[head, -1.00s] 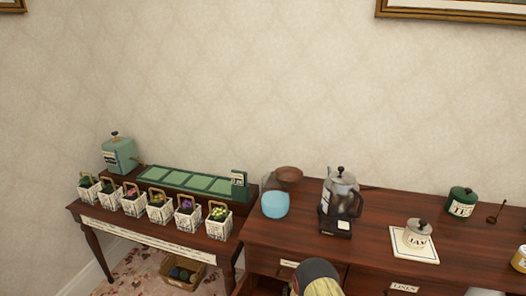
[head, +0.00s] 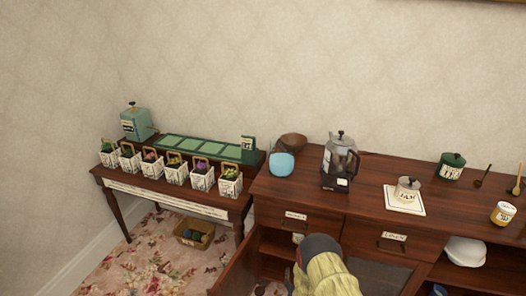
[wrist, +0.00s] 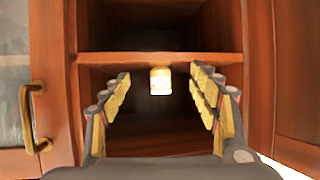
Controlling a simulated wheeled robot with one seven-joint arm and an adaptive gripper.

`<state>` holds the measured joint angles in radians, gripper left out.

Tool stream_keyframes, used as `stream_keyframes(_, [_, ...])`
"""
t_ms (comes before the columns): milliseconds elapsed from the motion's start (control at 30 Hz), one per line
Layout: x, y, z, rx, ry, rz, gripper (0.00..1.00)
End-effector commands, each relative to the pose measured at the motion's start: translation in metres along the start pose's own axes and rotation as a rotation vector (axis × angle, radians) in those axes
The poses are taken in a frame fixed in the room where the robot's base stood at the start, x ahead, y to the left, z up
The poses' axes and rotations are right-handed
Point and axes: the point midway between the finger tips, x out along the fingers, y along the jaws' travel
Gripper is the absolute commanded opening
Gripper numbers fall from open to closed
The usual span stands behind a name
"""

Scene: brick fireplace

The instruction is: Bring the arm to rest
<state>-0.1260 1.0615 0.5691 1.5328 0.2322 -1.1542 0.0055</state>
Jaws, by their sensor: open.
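My gripper (wrist: 160,88) is open in the wrist view, its yellow-padded fingers spread wide with nothing held between them. It faces into an open wooden cupboard with a shelf (wrist: 160,58) across it. A small pale jar-like thing (wrist: 161,81) shows further in, between the fingers in the picture and apart from both. In the head view my arm (head: 327,272) reaches down at the front of the sideboard, and the fingers are hidden there.
The open cupboard door (head: 238,268) stands left of my arm. A brass-handled door (wrist: 34,118) is at left in the wrist view. The sideboard top (head: 300,198) carries a coffee pot (head: 341,157), a blue-filled glass (head: 282,164) and jars. A side table (head: 160,190) holds several small baskets.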

Motion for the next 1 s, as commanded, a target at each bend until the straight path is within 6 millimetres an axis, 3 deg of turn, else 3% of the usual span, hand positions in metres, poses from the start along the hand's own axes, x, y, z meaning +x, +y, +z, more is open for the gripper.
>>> stream_keyframes(267, [-0.020,0.001,0.070,-0.016,-0.243,-0.010,0.61])
stream_keyframes(400, [-0.044,0.002,0.109,-0.027,-0.414,-0.017,0.61])
stream_keyframes(533, [-0.076,-0.001,0.121,-0.039,-0.596,-0.032,0.61])
stream_keyframes(667, [-0.121,-0.005,0.098,-0.051,-0.780,-0.051,0.61])
stream_keyframes(1000, [-0.243,0.000,-0.021,-0.080,-1.059,-0.088,0.61])
